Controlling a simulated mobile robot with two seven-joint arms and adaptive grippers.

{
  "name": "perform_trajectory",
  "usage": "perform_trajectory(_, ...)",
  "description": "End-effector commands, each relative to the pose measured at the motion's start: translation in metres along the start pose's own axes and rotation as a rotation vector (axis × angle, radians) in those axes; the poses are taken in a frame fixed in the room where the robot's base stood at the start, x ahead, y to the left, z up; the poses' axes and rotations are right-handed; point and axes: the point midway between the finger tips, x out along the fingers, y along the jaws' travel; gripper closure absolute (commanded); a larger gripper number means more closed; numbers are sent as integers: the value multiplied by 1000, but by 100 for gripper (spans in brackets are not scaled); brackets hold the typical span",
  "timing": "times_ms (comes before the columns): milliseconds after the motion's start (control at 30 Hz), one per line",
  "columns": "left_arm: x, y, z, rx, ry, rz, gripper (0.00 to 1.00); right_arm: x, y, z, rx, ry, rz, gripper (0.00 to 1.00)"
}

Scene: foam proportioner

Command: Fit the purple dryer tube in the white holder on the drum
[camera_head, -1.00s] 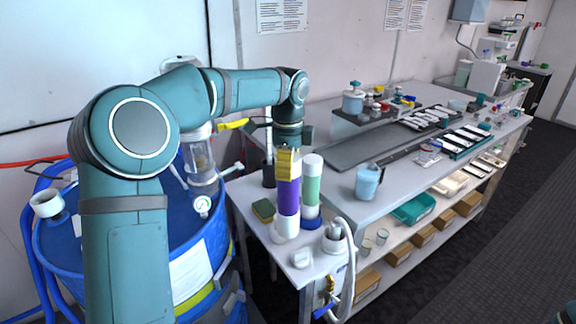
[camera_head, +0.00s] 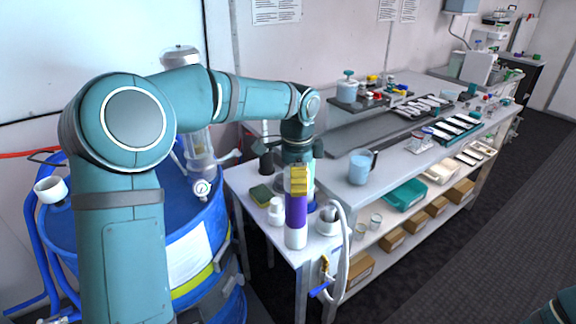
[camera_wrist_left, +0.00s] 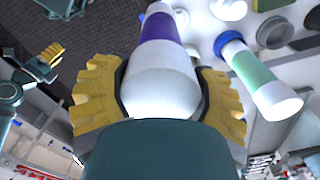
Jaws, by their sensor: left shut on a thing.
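The purple dryer tube (camera_head: 296,210), with a white lower end, hangs upright in my left gripper (camera_head: 298,180). Its yellow fingers are shut around the tube's upper part. In the left wrist view the fingers grip the white end, with the purple band (camera_wrist_left: 161,26) beyond. The tube appears in front of the small side table; its height above it is hard to judge. The white holder (camera_head: 52,189), an open ring-like cup, is on the blue drum (camera_head: 85,236) at far left, well apart from the tube. My right gripper (camera_wrist_left: 45,55) shows only in the wrist view, its opening unclear.
A green tube (camera_wrist_left: 258,80) stands close beside the held tube. A white peg-like piece (camera_head: 276,211), a sponge (camera_head: 261,194) and a hose fitting (camera_head: 328,219) are on the side table. A clear cylinder with a gauge (camera_head: 201,187) rises from the drum, between holder and gripper.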

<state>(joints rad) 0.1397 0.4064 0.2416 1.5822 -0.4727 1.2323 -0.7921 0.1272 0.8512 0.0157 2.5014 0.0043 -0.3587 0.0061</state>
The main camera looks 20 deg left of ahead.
Motion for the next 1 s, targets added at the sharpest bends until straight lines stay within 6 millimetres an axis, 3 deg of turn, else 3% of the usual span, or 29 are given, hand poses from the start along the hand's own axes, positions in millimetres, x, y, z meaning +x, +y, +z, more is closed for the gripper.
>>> perform_trajectory(600, 106, 100, -77, -711, -2, 0, 79, 0, 0, 0, 0, 0, 0, 53)
perform_trajectory(1000, 142, 132, -103, -966, 0, 0, 79, 0, 0, 0, 0, 0, 0, 53)
